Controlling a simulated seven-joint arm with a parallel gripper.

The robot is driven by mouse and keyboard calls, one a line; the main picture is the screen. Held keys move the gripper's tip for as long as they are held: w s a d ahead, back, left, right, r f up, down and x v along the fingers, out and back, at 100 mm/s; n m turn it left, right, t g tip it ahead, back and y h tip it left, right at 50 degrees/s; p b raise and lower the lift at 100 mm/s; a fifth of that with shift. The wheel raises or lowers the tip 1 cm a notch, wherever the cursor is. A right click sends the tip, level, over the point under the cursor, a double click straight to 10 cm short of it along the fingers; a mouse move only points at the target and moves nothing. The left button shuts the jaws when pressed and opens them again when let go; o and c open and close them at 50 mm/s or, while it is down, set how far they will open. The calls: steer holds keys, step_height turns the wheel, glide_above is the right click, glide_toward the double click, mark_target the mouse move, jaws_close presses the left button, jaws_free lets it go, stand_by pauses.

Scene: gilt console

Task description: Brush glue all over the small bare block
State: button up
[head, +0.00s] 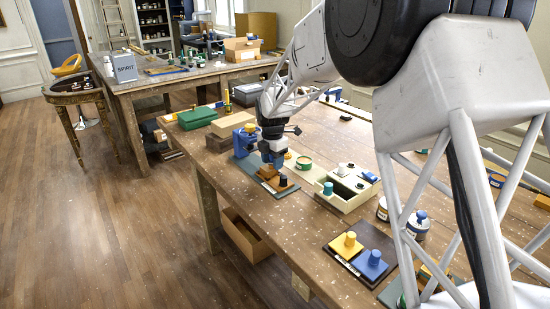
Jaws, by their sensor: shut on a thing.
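My gripper (272,146) is dark and points down over the work board (247,164) near the middle of the long bench. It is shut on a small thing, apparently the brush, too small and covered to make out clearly. Just below it, a small brown wooden block (273,182) lies on the board beside a dark blue peg (284,181). I cannot tell whether the brush touches the block or whether any glue is on it. A blue fixture (244,140) stands at the left of the gripper. A green-labelled tin (304,163) stands to the right.
A cream compartment tray (347,205) holds small pots, with a teal-topped pot (328,188) at its side. A dark board with yellow (350,239) and blue knobs (374,258) is nearer. A green box (197,118) stands behind. My arm covers the right side.

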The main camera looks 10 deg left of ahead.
mark_target(263, 169)
steer(key=shift+s+a+f, duration=0.1)
steer(key=shift+s+a, duration=0.1)
steer(key=shift+a, duration=0.05)
steer(key=shift+s+a, duration=1.05)
steer(key=shift+s, duration=0.05)
steer(key=shift+w+d, duration=1.75)
steer(key=shift+w, duration=0.05)
steer(key=shift+s+a, duration=1.65)
steer(key=shift+s, duration=0.05)
steer(key=shift+w+d, duration=0.2)
steer(key=shift+d, duration=0.05)
steer(key=shift+w+d, duration=1.4)
steer(key=shift+w, duration=0.05)
steer(key=shift+w+a, duration=0.3)
steer(key=shift+a, duration=0.05)
steer(key=shift+s+a, duration=0.25)
steer(key=shift+a, duration=0.05)
steer(key=shift+s+a, duration=1.45)
steer(key=shift+w+d, duration=1.8)
steer(key=shift+s+a, duration=1.8)
steer(key=shift+r, duration=3.95)
steer(key=shift+c, duration=0.2)
